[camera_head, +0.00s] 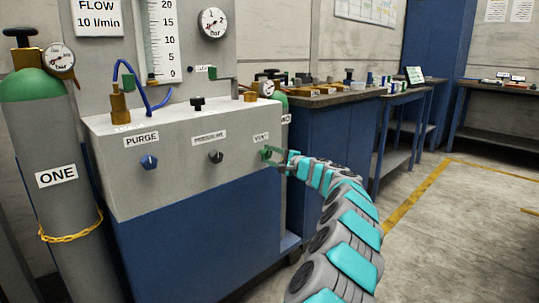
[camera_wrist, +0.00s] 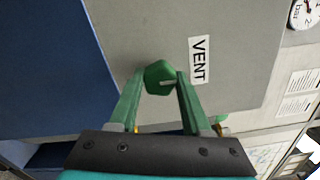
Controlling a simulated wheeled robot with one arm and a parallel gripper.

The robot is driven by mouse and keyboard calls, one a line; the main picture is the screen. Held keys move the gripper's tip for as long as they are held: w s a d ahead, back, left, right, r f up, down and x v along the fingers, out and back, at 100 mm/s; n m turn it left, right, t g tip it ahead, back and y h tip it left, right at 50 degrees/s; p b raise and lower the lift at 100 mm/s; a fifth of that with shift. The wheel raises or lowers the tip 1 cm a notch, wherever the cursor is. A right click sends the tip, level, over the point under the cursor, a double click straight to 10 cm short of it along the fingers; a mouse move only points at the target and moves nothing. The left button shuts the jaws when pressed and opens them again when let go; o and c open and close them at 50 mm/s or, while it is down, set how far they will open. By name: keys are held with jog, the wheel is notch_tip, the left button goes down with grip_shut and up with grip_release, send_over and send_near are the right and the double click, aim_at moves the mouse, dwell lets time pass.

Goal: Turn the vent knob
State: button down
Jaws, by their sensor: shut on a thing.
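The green vent knob (camera_wrist: 160,76) sits on the grey panel (camera_wrist: 215,75) beside the VENT label (camera_wrist: 198,60). In the wrist view a pale pointer line shows on the knob. My gripper (camera_wrist: 160,84) has its two green fingers on opposite sides of the knob, shut on it. In the head view my gripper (camera_head: 273,156) reaches the knob (camera_head: 265,153) at the panel's right end, under its VENT label (camera_head: 261,139). The fingers partly hide the knob there.
A blue PURGE knob (camera_head: 149,162) and a black middle knob (camera_head: 216,157) are on the same panel. A grey gas cylinder (camera_head: 50,190) marked ONE stands at the left. A blue bench (camera_head: 335,140) stands behind my arm. Floor at the right is clear.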

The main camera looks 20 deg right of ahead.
jog(key=shift+d, duration=0.1)
jog(key=shift+c, duration=1.8)
grip_release()
jog(key=v, duration=0.7)
jog(key=shift+s, duration=0.35)
jog(key=shift+d, duration=0.1)
